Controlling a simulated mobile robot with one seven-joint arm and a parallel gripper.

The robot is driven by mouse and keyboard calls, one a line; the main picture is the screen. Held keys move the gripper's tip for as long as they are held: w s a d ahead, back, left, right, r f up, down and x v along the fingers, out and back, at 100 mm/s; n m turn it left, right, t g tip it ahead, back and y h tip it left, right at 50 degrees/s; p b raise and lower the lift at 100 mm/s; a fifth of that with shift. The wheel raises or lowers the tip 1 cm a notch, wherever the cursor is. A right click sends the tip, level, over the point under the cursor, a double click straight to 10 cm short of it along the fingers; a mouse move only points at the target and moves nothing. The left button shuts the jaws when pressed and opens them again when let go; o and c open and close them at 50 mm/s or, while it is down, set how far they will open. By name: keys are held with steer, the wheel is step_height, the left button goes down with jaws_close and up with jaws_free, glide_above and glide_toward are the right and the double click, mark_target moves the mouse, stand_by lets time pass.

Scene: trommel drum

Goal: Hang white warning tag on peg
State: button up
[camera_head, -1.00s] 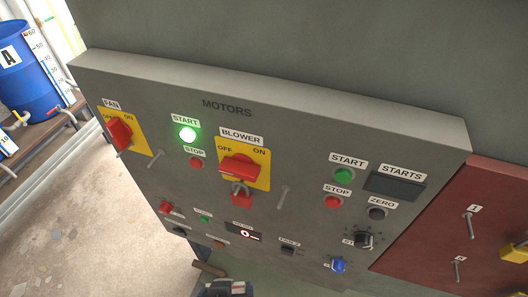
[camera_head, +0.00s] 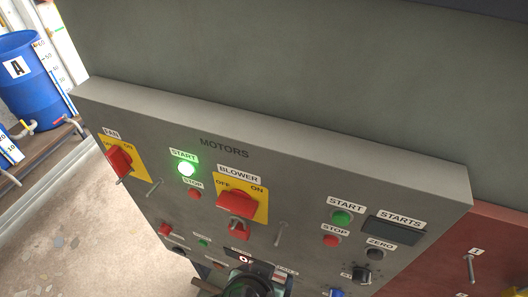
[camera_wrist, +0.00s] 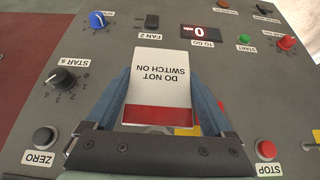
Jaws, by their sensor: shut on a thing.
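My gripper (camera_wrist: 161,95) is shut on the white warning tag (camera_wrist: 162,80), which shows in the wrist view between the two blue-grey fingers. The tag reads "DO NOT SWITCH ON", upside down there, with a red band at the gripper end. Two grey pegs stick out of the panel: one below the FAN switch (camera_head: 153,188), one right of the BLOWER switch (camera_head: 280,235). The tag is apart from both.
The grey MOTORS panel (camera_head: 310,188) carries a red FAN switch (camera_head: 119,159), a red BLOWER switch (camera_head: 237,202), a lit green START lamp (camera_head: 187,169), buttons and knobs. A red-brown panel (camera_head: 497,236) with pegs stands at the right. A blue barrel (camera_head: 40,85) is at far left.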

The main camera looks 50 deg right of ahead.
steer(key=shift+w+d+f+b, duration=0.2)
steer(key=shift+w+d, duration=0.2)
steer(key=shift+d, duration=0.55)
steer(key=shift+w+d+f+b, duration=0.2)
steer(key=shift+w+d, duration=0.2)
steer(key=shift+d, duration=0.6)
steer(key=shift+w+d+f+b, duration=0.15)
steer(key=shift+w+d, duration=0.25)
steer(key=shift+d, duration=0.55)
steer(key=o, duration=1.1)
steer(key=shift+p+v, duration=2.45)
steer(key=shift+v, duration=4)
